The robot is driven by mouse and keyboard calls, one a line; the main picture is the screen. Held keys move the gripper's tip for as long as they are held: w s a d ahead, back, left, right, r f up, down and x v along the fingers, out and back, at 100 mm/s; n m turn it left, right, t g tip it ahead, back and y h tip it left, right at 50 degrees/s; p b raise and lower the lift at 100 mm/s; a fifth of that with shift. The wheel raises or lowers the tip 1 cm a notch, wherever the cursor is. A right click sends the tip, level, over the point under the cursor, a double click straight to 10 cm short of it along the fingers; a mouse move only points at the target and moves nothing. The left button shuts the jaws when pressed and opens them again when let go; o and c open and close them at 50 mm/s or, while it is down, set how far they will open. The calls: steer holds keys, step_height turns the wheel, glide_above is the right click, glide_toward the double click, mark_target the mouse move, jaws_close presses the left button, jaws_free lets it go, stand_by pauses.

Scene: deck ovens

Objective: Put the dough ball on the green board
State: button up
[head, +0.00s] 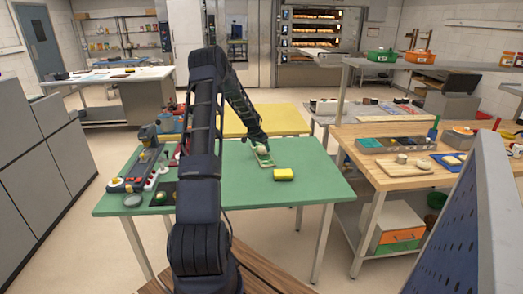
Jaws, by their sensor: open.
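A small pale ball, which looks like the dough ball (262,150), is at the far right part of the green table, right below my gripper. It appears to rest on the upper part of a small green board (267,163); the overlap with my gripper makes contact hard to judge. My gripper (257,142) is open, just above and beside the ball, at the end of my arm reaching down from the upper left. The fingertips are dark and small, so their exact gap is hard to see.
A yellow table (285,120) adjoins behind. A wooden table (390,180) with trays stands right. The green table's front right is clear.

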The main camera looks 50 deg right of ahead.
steer(key=v, duration=0.9)
steer(key=shift+a+r, duration=0.15)
steer(key=shift+r, duration=0.15)
steer(key=shift+a+r, duration=0.1)
